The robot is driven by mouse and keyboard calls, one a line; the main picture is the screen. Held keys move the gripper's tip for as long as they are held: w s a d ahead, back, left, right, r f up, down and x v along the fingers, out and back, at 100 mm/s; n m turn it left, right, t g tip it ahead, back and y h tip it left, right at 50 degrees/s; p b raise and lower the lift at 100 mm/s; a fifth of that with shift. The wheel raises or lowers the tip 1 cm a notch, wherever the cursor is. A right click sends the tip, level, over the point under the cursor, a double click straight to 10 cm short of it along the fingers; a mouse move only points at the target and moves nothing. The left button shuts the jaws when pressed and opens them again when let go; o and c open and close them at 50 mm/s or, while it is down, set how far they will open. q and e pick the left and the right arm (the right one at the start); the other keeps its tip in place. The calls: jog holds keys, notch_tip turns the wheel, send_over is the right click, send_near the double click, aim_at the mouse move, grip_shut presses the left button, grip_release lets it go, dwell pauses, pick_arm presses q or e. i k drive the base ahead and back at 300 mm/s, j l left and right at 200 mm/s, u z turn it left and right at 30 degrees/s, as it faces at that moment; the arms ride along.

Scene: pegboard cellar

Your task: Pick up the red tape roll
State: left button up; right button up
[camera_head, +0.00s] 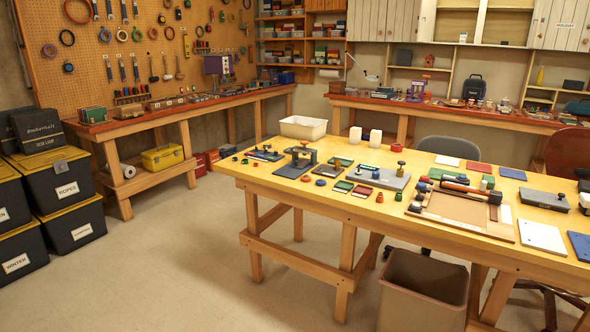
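A small red round piece (306,178) lies on the wooden table (240,172), just in front of a black press-like tool (301,157) and beside a small blue round piece (320,182). It is too small here to tell surely whether it is the red tape roll. A reddish ring (78,10) also hangs high on the pegboard at the upper left. Neither of my grippers shows in this view.
Black crates (63,182) stack at left. Floor at left-centre is clear.

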aim_at(396, 148)
jog(key=i+z, duration=0.1)
jog(key=i, duration=0.9)
jog(key=i+j, duration=0.2)
jog(key=i, duration=0.8)
jog(key=l+z, duration=0.05)
